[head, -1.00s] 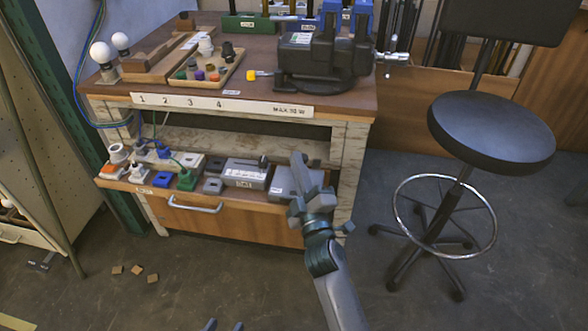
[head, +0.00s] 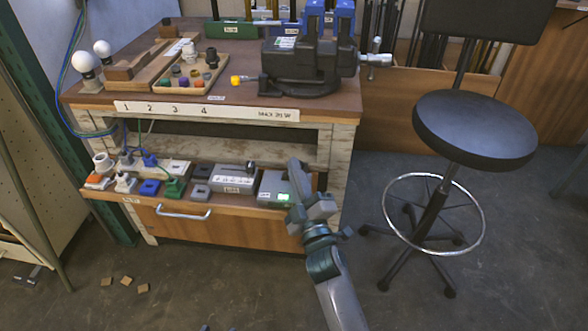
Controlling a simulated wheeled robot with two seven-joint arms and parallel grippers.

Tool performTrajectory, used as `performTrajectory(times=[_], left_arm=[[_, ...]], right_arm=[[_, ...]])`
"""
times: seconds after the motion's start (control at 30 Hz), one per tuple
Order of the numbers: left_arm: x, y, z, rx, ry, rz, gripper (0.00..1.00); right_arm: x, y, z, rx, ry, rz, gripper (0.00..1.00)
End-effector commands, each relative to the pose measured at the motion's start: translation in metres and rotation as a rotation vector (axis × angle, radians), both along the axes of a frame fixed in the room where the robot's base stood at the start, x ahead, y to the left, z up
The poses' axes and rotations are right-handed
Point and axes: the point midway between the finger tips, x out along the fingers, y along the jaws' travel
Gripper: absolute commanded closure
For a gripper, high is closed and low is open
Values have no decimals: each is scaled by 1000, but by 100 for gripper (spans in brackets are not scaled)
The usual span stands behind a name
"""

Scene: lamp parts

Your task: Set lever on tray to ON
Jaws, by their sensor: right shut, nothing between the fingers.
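The tray (head: 105,195) is the shallow wooden lower shelf of the bench, holding a row of electrical parts. At its right end sits a grey box (head: 272,184) with a lit green light on its front. My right gripper (head: 297,168) is shut and empty, right against or just in front of the right side of this box; I cannot tell whether it touches. No lever shows clearly; my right gripper covers that side of the box. Only a tiny tip that may be my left gripper (head: 205,328) shows at the bottom edge.
Left of the box on the tray are another grey box (head: 233,178), a green plug (head: 174,187) and a power strip (head: 176,167). The worktop above carries a black vise (head: 300,65). A black stool (head: 475,125) stands at the right. Small wooden pieces lie on the floor.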

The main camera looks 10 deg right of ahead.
Motion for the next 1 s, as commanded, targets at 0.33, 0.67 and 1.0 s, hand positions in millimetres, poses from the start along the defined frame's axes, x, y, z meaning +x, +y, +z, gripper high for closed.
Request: performTrajectory(times=[0.33, 0.67, 1.0], left_arm=[[0, 0, 0, 0, 0, 0, 60], [0, 0, 0, 0, -1, 0, 60], [5, -1, 5, -8, -39, 3, 60]], right_arm=[[0, -1, -2, -1, 4, -3, 100], [-19, -3, -8, 0, 5, -3, 100], [-71, -7, -23, 0, 5, -2, 100]])
